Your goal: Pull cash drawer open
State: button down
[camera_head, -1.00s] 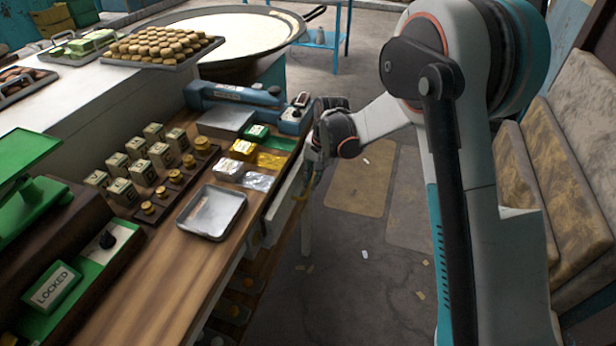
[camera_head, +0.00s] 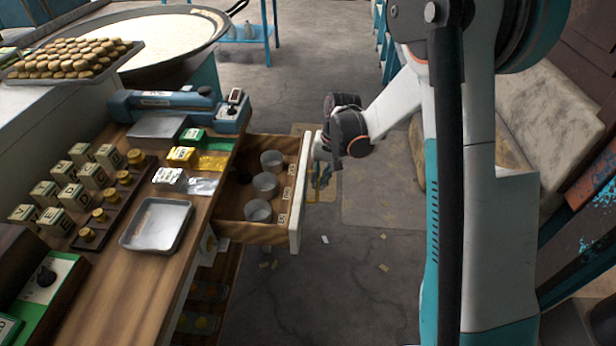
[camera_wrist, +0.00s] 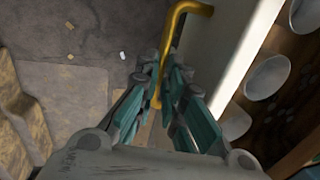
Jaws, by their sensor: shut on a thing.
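The cash drawer (camera_head: 232,205) stands well out from the wooden counter in the head view. It holds several round metal cups, with small labels along the inside of its front. Its pale front panel (camera_head: 299,200) faces my arm. My gripper (camera_head: 320,178) is at that front panel, partly hidden by my wrist. In the wrist view, the brass handle (camera_wrist: 180,28) is fixed to the white drawer front (camera_wrist: 222,50). The teal fingers of my gripper (camera_wrist: 160,98) are shut on the handle, one on each side of its bar.
The counter (camera_head: 130,285) carries a metal tray (camera_head: 157,224), several lettered blocks, coloured packets and a blue device (camera_head: 170,105). A large round pan (camera_head: 165,40) stands behind. A cushioned bench (camera_head: 545,130) is at the right.

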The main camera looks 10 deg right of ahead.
jog(key=shift+s+d, duration=0.1)
jog(key=shift+d, duration=0.1)
jog(key=c, duration=1.7)
grip_release()
jog(key=shift+r, duration=0.1)
jog(key=r, duration=0.4)
jog(key=d+r, duration=0.1)
jog(key=r, duration=0.2)
jog(key=d+r, duration=0.1)
jog(key=r, duration=0.3)
jog(key=shift+s+r, duration=0.3)
jog(key=shift+s, duration=0.05)
